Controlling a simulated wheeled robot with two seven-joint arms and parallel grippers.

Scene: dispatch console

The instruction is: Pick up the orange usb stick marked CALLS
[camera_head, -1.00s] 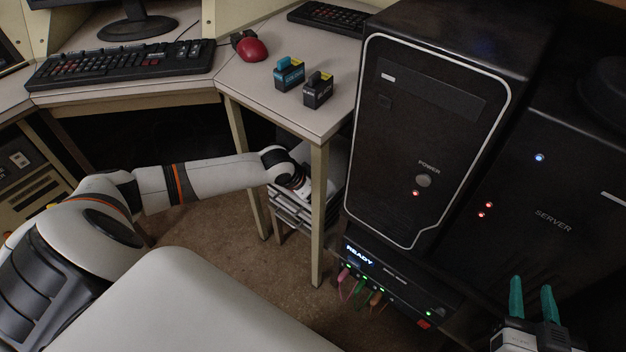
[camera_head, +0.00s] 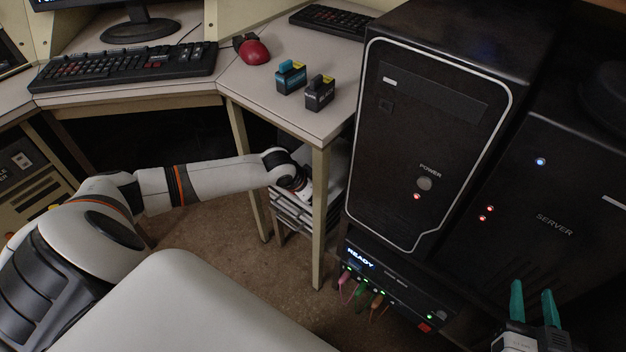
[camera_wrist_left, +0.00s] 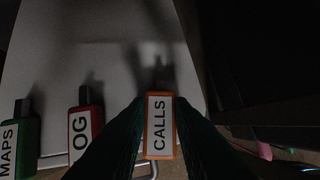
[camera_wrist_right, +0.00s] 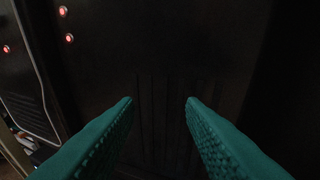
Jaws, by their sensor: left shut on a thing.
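The orange USB stick marked CALLS (camera_wrist_left: 159,128) shows in the left wrist view, its label facing the camera. My left gripper (camera_wrist_left: 156,140) has its two dark green fingers against both sides of the stick, shut on it. In the head view my left arm reaches under the desk to the shelf, and the desk leg and shadow hide the left fingers and the stick. My right gripper (camera_head: 533,302) is open and empty, in front of the black server; its teal fingers stand apart in the right wrist view (camera_wrist_right: 160,115).
A red stick marked OG (camera_wrist_left: 82,130) and a green stick marked MAPS (camera_wrist_left: 20,145) stand left of the orange one. A desk leg (camera_head: 320,215) is close to my left wrist. The black computer tower (camera_head: 430,150) and cabled READY unit (camera_head: 395,283) are to the right.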

